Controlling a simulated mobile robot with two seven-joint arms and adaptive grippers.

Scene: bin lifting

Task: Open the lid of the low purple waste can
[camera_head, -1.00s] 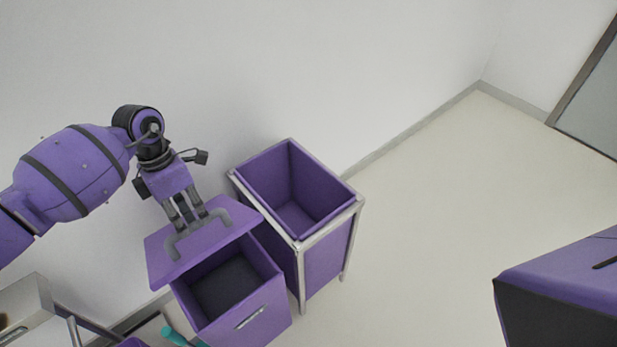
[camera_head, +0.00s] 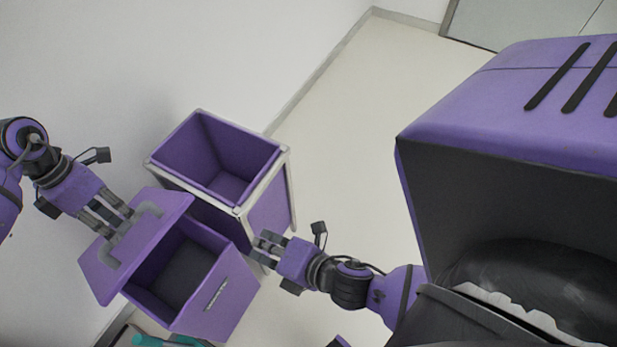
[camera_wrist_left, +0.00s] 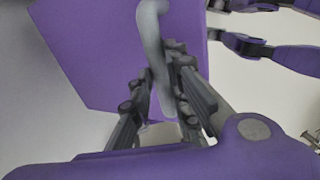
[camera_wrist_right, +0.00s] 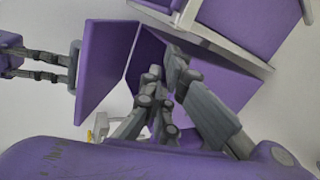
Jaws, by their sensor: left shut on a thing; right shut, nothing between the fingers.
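The low purple waste can (camera_head: 215,300) stands in the lower left of the head view with its dark inside showing. Its purple lid (camera_head: 165,225) is raised and tilted back on the left side, with a grey handle (camera_head: 112,250) on it. My left gripper (camera_head: 122,225) is shut on the lid handle, which also shows in the left wrist view (camera_wrist_left: 153,40). My right gripper (camera_head: 262,248) is shut and empty, close to the can's right side. In the right wrist view, my right gripper (camera_wrist_right: 160,80) is in front of the can, and the raised lid (camera_wrist_right: 105,65) is at left.
A taller open purple bin (camera_head: 270,200) in a metal frame stands right behind the can. The wall is close behind. Open floor (camera_head: 350,130) lies to the right.

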